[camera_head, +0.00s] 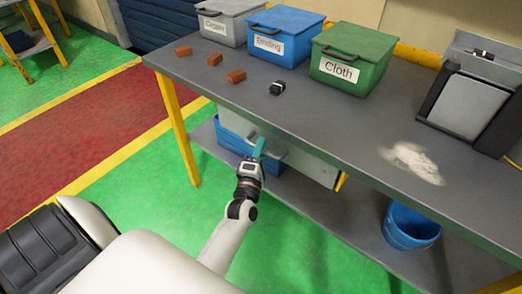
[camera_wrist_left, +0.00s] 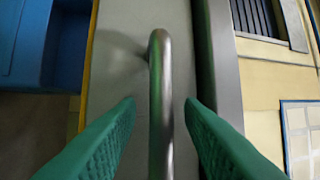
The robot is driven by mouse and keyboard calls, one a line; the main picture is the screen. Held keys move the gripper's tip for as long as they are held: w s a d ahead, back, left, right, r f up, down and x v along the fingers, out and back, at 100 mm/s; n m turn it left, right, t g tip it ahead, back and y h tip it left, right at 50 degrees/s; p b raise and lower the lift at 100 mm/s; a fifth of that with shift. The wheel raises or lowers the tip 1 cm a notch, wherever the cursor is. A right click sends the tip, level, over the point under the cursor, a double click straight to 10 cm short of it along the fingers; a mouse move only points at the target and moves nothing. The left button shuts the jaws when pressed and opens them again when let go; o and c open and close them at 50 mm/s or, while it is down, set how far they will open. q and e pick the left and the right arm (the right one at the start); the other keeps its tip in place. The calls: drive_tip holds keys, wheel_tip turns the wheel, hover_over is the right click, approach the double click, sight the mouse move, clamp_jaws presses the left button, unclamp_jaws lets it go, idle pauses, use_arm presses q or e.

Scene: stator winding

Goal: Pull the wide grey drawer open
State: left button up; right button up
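The wide grey drawer (camera_head: 312,165) hangs under the front edge of the grey workbench and looks shut. Its metal bar handle (camera_wrist_left: 160,75) runs down the middle of the left wrist view, in front of the drawer's grey front (camera_wrist_left: 120,70). My left gripper (camera_head: 259,147) is at the handle in the head view, its teal fingers pointing at the drawer. In the left wrist view its fingers (camera_wrist_left: 160,104) are open, one on each side of the bar, with a gap on both sides. My right gripper is not in view.
On the bench (camera_head: 330,120) stand a grey bin (camera_head: 225,30), a blue bin (camera_head: 281,35) and a green Cloth bin (camera_head: 352,55), with several reddish blocks. A blue tub (camera_head: 228,138) and blue bucket (camera_head: 408,228) are below. Green floor lies in front.

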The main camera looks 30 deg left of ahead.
use_arm(q)
clamp_jaws()
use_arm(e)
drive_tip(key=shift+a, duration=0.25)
